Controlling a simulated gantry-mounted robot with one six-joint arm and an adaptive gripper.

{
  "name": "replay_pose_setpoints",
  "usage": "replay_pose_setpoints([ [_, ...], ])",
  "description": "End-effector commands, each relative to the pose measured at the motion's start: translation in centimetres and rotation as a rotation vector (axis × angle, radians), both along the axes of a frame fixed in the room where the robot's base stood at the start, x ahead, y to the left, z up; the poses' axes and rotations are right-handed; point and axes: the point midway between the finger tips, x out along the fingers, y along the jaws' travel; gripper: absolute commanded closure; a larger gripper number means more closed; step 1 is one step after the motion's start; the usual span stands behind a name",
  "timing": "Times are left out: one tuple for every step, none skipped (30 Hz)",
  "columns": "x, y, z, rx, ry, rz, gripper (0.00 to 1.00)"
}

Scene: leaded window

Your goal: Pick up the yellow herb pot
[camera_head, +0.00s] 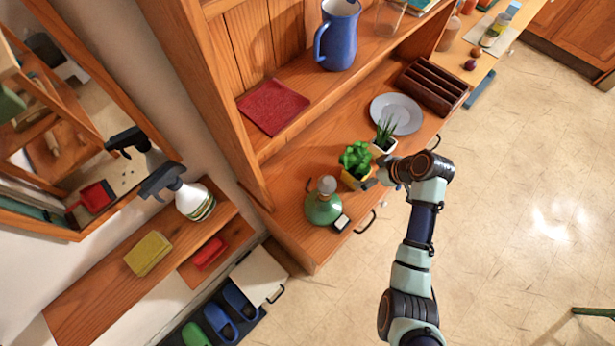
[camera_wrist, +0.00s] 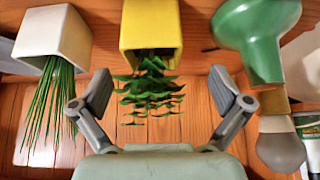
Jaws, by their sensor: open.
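The yellow herb pot (camera_head: 350,181) stands on the wooden cabinet's lower shelf, with bushy green leaves above it. In the wrist view the yellow pot (camera_wrist: 150,28) appears upside down at the top middle, its leaves hanging towards the picture's bottom. My gripper (camera_head: 377,182) is close to the pot on its right side in the head view. In the wrist view my gripper (camera_wrist: 161,90) is open, with its fingers spread to either side of the leaves. The pot lies beyond the fingertips, and nothing is held. Contact with the leaves cannot be told.
A white pot (camera_head: 382,150) with a spiky plant stands just behind the yellow pot. A green vessel (camera_head: 323,209) with a grey bulb-like top stands on its other side. A small white-topped object (camera_head: 341,223) sits near the front edge. A grey plate (camera_head: 397,113) lies farther back.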

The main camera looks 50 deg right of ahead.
Motion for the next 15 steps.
replay_pose_setpoints([
  [0.0,0.0,0.0,-0.001,0.000,-0.001,0.00],
  [0.1,0.0,-0.1,0.000,0.000,0.000,0.00],
  [0.3,0.0,-0.4,0.001,0.000,0.001,0.00],
  [0.5,0.0,-0.7,0.000,0.000,0.001,0.00],
  [0.8,0.0,-1.0,0.000,0.000,0.001,0.00],
  [1.1,0.0,-1.5,0.001,0.000,0.001,0.00],
  [1.3,0.0,-1.8,0.000,0.000,0.001,0.00],
  [1.4,0.0,-2.0,0.000,0.000,0.001,0.00],
  [1.5,0.0,-2.1,-0.001,0.000,0.001,0.00],
  [1.6,0.0,-2.1,-0.001,0.000,0.000,0.00],
  [1.6,0.0,-2.2,-0.001,0.000,0.000,0.00],
  [1.9,-0.1,-2.5,-0.001,0.000,0.000,0.00],
  [2.1,0.0,-2.8,-0.001,0.000,0.002,0.00],
  [2.4,0.0,-3.3,0.000,0.001,0.001,0.00],
  [2.9,-0.1,-3.9,0.000,0.002,0.001,0.00],
])
